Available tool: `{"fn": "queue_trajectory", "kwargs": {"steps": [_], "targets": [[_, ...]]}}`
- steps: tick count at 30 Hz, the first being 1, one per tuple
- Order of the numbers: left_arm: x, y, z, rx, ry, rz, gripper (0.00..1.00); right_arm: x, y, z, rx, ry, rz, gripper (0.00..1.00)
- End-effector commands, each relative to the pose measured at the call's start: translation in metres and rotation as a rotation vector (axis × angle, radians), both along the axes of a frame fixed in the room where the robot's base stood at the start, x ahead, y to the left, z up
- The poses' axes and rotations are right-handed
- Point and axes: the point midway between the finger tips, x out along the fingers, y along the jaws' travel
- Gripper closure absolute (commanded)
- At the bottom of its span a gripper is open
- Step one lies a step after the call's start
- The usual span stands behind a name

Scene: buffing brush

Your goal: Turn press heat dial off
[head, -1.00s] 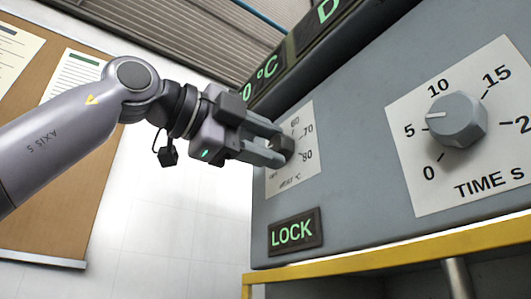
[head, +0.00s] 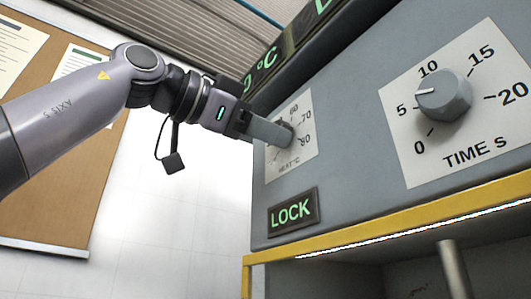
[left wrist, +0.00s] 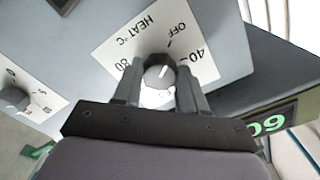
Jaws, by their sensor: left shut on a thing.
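The heat dial (left wrist: 158,71) is a grey round knob on a white plate marked HEAT °C (left wrist: 140,35), on the press's grey front panel. In the left wrist view, OFF and 40 are printed to its upper right and right, and 80 to its left. My left gripper (head: 284,134) is shut on the dial, with one finger on each side of it in the left wrist view (left wrist: 157,84). A short pale pointer mark shows on the dial's face, seemingly slanted toward the OFF side; its exact setting is hard to read. In the head view my fingers hide most of the dial. My right gripper is not in view.
The time dial (head: 444,95) is to the right on the same panel, its pointer between 5 and 10. A lit LOCK sign (head: 292,212) is below the heat plate. A green-lit temperature display (head: 262,66) is above. A yellow edge (head: 400,222) runs along the panel's bottom.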

Motion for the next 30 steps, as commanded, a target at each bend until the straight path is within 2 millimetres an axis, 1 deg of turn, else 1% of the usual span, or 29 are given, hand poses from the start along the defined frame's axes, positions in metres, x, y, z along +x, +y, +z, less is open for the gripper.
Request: {"fn": "queue_trajectory", "kwargs": {"steps": [7,18,19,20,21,30], "targets": [[0.0000,0.0001,-0.0005,-0.024,0.035,0.000,0.89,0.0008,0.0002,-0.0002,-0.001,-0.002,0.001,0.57],[0.0000,0.0000,-0.0006,-0.026,0.039,0.000,0.89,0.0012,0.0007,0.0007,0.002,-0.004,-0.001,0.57],[0.0000,-0.0001,-0.0006,-0.026,0.039,-0.001,0.55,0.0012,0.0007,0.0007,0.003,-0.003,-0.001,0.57],[0.0000,-0.0001,-0.0006,-0.026,0.039,-0.001,0.46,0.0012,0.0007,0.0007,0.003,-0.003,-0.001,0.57],[0.0000,-0.0001,-0.0006,-0.025,0.038,-0.001,0.33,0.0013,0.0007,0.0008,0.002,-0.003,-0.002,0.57],[-0.0006,0.0008,-0.0006,-0.025,0.036,-0.001,0.33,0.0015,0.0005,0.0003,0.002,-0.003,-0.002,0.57]]}}
